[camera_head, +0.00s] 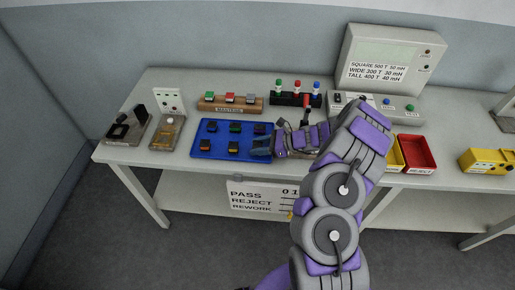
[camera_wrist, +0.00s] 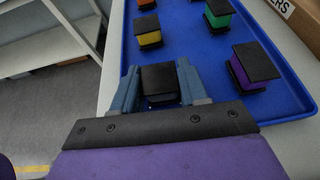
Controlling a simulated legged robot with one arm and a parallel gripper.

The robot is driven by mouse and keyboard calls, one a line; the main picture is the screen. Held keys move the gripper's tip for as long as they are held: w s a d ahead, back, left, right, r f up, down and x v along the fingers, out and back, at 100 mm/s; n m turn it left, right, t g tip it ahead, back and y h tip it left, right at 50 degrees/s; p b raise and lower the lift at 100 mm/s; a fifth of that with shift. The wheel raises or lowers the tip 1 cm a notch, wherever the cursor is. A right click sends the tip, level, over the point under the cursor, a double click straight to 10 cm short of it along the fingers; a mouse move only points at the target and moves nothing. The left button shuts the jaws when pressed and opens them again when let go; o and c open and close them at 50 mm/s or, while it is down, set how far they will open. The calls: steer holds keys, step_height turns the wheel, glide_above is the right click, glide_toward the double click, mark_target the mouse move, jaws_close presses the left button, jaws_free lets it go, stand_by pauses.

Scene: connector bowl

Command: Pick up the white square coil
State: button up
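My gripper (camera_wrist: 160,85) is at the near right corner of the blue tray, with its fingers on both sides of a black-capped coil (camera_wrist: 159,78). I cannot tell whether the fingers touch it. Its body colour is hidden under the cap, so I cannot tell whether it is the white square coil. In the head view my gripper (camera_head: 262,147) covers this corner. Other coils on the tray show coloured bodies: yellow-orange (camera_wrist: 149,31), green (camera_wrist: 218,13) and purple (camera_wrist: 253,69). No coil shows a clearly white body.
The blue tray (camera_head: 203,151) has a raised rim and lies on the grey table. A wooden rack (camera_head: 231,108) and a black rack (camera_head: 294,99) stand behind it. A red bin (camera_head: 417,152) and a yellow bin are on the right. A tester with a screen (camera_head: 388,55) stands at the back.

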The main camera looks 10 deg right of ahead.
steer(key=c, duration=0.5)
